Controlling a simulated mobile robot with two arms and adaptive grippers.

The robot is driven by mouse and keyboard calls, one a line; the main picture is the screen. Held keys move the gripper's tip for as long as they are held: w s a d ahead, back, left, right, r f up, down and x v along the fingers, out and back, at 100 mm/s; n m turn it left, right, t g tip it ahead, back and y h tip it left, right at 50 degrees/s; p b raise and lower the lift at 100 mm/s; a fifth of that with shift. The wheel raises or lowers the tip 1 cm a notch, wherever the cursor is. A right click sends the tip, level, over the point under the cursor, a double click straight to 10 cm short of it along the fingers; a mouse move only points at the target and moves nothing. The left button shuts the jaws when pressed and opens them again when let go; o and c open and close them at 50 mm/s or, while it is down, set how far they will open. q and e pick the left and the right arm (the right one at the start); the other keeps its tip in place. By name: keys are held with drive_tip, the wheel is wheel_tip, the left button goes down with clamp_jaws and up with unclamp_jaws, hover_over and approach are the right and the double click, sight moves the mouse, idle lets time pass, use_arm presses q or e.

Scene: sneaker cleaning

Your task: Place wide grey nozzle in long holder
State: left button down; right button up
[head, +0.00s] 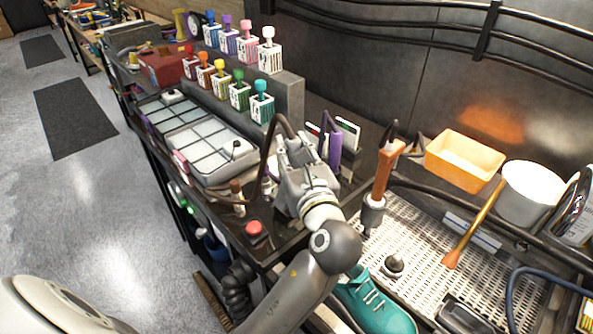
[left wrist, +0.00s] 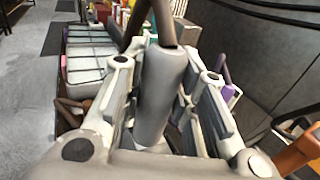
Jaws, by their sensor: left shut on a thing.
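My left gripper (head: 294,152) is over the dark bench, right of the tray of grey squares. It is shut on a grey cylindrical piece, which I take for the wide grey nozzle. In the left wrist view the grey nozzle (left wrist: 162,95) stands between the two fingers, with a brown curved tube at its upper end. In the head view the fingers mostly hide it. A purple upright tool (head: 335,148) stands just right of the gripper. I cannot tell which fixture is the long holder. My right gripper is not in view.
A tray of grey squares (head: 196,138) and a stepped rack of coloured bottles (head: 270,56) stand left and behind. A red button (head: 255,229) sits at the bench's front edge. An orange-brown handled tool (head: 384,172) stands upright on the right, near a perforated white tray (head: 432,243) and a teal sneaker (head: 372,306).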

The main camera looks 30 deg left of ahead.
use_arm(q)
drive_tip(key=w+a+f, duration=0.2)
drive_tip(key=w+f, duration=0.4)
drive_tip(key=f, duration=0.3)
drive_tip(key=shift+a+f+p, duration=0.25)
drive_tip(key=shift+f+p, duration=0.05)
drive_tip(key=shift+p, duration=0.05)
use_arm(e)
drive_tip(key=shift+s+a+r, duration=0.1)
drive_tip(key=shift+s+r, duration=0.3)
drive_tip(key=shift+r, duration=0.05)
use_arm(q)
drive_tip(key=shift+w, duration=0.1)
drive_tip(key=shift+f, duration=0.15)
drive_tip(key=c, duration=1.2)
unclamp_jaws()
drive_tip(key=shift+o, duration=0.2)
